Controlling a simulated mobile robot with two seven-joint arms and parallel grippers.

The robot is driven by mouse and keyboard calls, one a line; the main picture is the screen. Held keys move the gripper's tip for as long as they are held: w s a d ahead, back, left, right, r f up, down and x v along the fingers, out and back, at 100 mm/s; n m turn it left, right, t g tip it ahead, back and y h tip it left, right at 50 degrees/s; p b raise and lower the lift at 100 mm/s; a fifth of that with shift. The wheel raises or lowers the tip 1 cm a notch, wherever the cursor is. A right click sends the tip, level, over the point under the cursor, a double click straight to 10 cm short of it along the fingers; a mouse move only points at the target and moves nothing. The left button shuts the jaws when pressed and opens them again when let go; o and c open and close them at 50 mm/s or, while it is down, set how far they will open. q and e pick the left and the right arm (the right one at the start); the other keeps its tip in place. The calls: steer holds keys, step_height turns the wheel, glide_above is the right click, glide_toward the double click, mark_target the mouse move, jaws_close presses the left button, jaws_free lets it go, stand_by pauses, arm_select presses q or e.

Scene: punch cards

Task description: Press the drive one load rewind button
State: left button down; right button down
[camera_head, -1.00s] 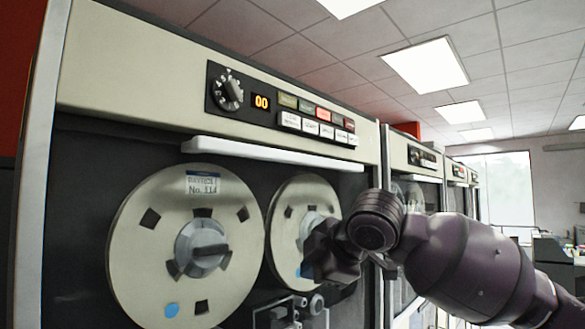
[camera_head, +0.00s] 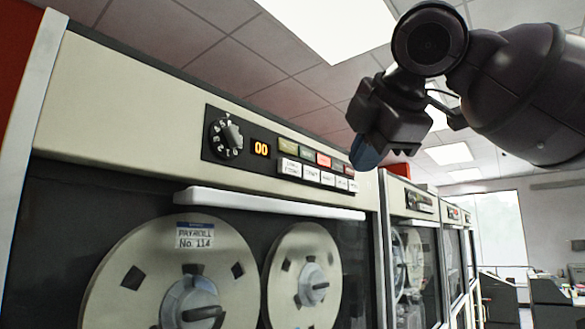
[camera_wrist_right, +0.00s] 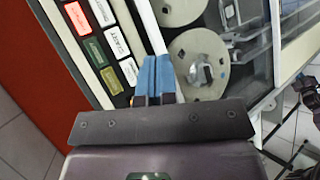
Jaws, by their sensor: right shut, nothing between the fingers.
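The drive's control panel (camera_head: 280,150) has a row of white labelled buttons below coloured lamps. The leftmost white button (camera_head: 290,167) appears to be load rewind, though its lettering is too small to read surely. In the right wrist view, the white button nearest the fingers (camera_wrist_right: 128,72) sits beside the olive lamp (camera_wrist_right: 111,80). My right gripper (camera_head: 364,154) is shut and empty, with blue fingertips, in front of and above the panel's right end. Its fingers also show in the right wrist view (camera_wrist_right: 153,78), apart from the buttons as far as I can tell. My left gripper is out of view.
A rotary dial (camera_head: 226,137) and an orange "00" display (camera_head: 261,148) lie left of the buttons. A white ledge (camera_head: 275,203) juts out below the panel, above two tape reels (camera_head: 250,262). More drives (camera_head: 412,240) stand to the right.

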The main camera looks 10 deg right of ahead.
mark_target(290, 168)
steer(key=shift+s+d+r, duration=0.1)
steer(key=shift+s+r, duration=0.2)
steer(key=shift+r, duration=0.05)
steer(key=w+a+p, duration=0.1)
steer(key=w+a, duration=0.5)
steer(key=shift+w+p, duration=0.15)
steer(key=shift+p, duration=0.25)
stand_by(0.3)
steer(key=shift+a, duration=0.1)
stand_by(0.3)
stand_by(1.4)
